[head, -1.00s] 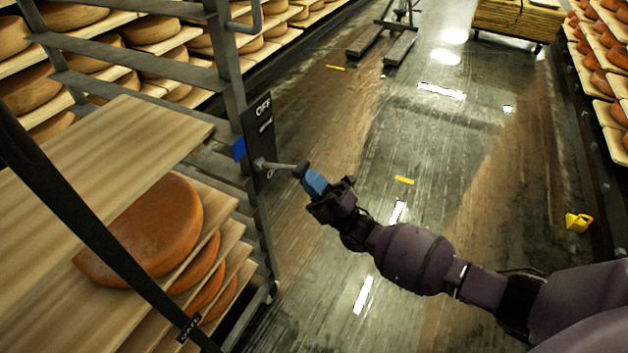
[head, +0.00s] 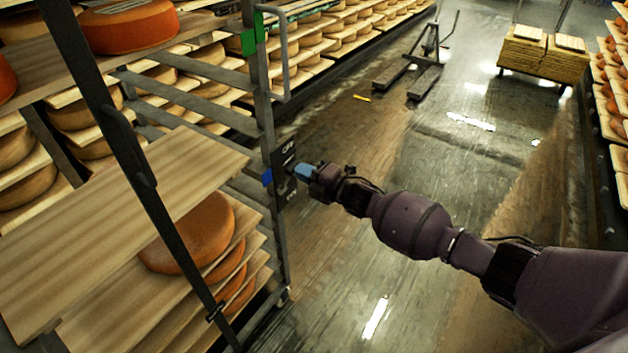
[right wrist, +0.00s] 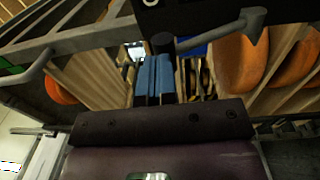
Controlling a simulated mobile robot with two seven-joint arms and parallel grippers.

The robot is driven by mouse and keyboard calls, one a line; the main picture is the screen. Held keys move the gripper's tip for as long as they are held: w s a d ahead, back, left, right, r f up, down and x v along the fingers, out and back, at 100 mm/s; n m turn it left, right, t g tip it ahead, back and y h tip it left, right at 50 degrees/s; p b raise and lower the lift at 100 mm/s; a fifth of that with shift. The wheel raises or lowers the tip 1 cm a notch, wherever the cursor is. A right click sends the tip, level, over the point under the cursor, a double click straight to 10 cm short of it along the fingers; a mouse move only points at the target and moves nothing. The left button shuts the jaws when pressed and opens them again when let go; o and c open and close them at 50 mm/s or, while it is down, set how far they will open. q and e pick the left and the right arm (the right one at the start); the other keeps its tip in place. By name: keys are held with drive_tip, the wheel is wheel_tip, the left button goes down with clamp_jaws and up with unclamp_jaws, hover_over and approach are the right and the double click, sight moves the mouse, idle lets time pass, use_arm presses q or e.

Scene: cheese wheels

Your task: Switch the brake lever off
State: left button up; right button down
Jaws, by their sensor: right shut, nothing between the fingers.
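The brake lever is on a dark plate (head: 285,167) with an OFF label near its top, fixed to the grey cart's upright beside a blue patch. In the head view the lever is mostly hidden by my right gripper, so its exact angle is unclear. In the right wrist view a grey lever bar (right wrist: 220,33) and a dark round knob show just beyond the fingertips. My right gripper (head: 303,171) has blue fingertips, shut and empty, right in front of the plate; they also show in the right wrist view (right wrist: 153,72). I cannot tell whether they touch the lever. My left gripper is not in view.
The cart's wooden boards (head: 110,230) carry orange cheese wheels (head: 190,235). Cheese shelves line the back and right. A pallet jack (head: 415,70) and a stacked pallet (head: 543,57) stand farther back. The wet floor right of the cart is mostly clear.

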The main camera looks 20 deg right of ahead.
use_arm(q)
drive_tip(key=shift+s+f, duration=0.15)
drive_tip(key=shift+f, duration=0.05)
use_arm(e)
drive_tip(key=shift+w+a+r, duration=0.55)
drive_tip(key=shift+w+a, duration=0.2)
drive_tip(key=shift+w, duration=0.05)
drive_tip(key=shift+r, duration=0.1)
